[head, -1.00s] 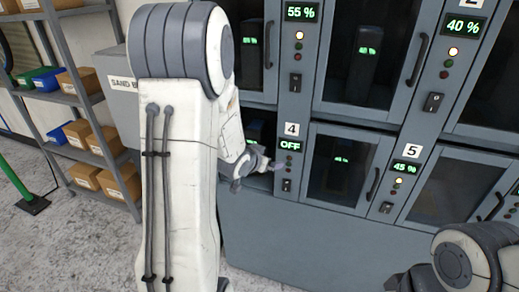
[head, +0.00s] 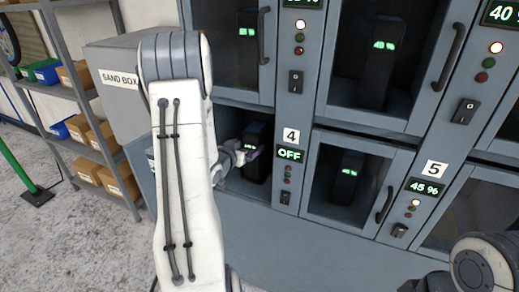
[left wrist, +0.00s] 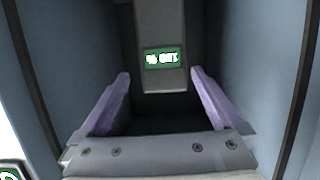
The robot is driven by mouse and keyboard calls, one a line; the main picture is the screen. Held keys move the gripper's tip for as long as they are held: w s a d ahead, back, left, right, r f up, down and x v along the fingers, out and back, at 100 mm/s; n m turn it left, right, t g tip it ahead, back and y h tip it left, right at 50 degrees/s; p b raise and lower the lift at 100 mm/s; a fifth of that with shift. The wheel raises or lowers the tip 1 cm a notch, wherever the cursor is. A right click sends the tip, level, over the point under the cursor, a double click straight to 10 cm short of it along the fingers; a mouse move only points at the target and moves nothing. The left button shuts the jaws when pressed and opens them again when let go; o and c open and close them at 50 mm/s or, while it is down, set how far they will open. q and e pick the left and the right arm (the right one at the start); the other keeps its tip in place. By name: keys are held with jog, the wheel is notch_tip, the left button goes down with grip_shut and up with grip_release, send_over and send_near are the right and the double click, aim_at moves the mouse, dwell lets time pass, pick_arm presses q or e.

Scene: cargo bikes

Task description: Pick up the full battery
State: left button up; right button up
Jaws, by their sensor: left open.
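A dark battery (head: 257,163) stands upright in the open bay labelled 4. It also shows in the left wrist view (left wrist: 162,72), with a green display that appears upside down and seems to read 100 %. My left gripper (head: 250,153) is at the mouth of this bay, in front of the battery. In the left wrist view the purple fingers (left wrist: 160,85) are spread wide, one on each side of the battery, and hold nothing. I cannot tell whether they touch it. My right gripper is out of view.
The charging cabinet has closed glass doors (head: 358,180) around the open bay. The sign by bay 4 (head: 289,154) reads OFF. A sand box (head: 120,75) and a shelf with bins (head: 95,135) stand at the left.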

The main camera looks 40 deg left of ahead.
aim_at(249, 142)
pick_arm(q)
jog(key=x, duration=0.4)
jog(key=shift+s+a, duration=0.1)
jog(key=shift+a, duration=0.3)
jog(key=x, duration=0.5)
jog(key=shift+d, duration=0.2)
jog(key=shift+c, duration=0.3)
jog(key=c, duration=1.5)
jog(key=shift+a+r, duration=0.1)
jog(key=shift+r, duration=0.1)
grip_shut()
